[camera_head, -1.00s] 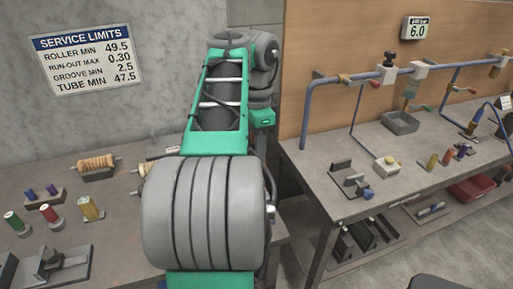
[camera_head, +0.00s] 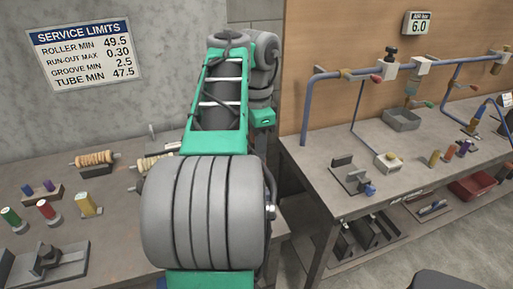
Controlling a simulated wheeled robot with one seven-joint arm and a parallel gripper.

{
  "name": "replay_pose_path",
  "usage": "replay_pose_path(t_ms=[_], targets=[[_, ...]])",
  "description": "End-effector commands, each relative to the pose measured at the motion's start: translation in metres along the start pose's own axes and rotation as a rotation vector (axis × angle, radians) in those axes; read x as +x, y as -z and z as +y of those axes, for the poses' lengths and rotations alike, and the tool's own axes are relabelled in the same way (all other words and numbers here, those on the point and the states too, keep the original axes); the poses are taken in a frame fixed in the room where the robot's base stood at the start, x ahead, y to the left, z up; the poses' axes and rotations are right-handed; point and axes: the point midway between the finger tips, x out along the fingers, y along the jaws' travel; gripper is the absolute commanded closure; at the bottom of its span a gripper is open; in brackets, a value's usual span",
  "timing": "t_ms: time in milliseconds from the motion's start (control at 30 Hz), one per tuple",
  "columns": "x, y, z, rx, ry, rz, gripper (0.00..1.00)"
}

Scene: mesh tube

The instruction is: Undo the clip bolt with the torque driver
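My arm (camera_head: 203,215), grey and green, fills the middle of the head view. My gripper is not visible. I cannot pick out the torque driver or the clip bolt for certain. A blue pipe (camera_head: 312,105) runs along the brown board at the right, held by pale clip blocks, one (camera_head: 420,66) near the gauge. A black knob (camera_head: 391,53) stands on the pipe. A dark fixture (camera_head: 350,176) with a small blue part sits on the right bench. Part of the left bench is hidden behind my arm.
The left bench (camera_head: 110,235) holds a wound roller (camera_head: 94,160), coloured spools and a dark grey fixture (camera_head: 50,264). A floor gap separates the benches.

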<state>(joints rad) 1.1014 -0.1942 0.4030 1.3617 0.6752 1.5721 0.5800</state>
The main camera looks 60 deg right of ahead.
Motion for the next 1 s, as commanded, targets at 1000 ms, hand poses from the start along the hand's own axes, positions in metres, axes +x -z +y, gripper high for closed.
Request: replay_pose_path(t_ms=[1000], targets=[[0.0061,0.0001,-0.0003,0.000,0.003,0.001,1.00]])
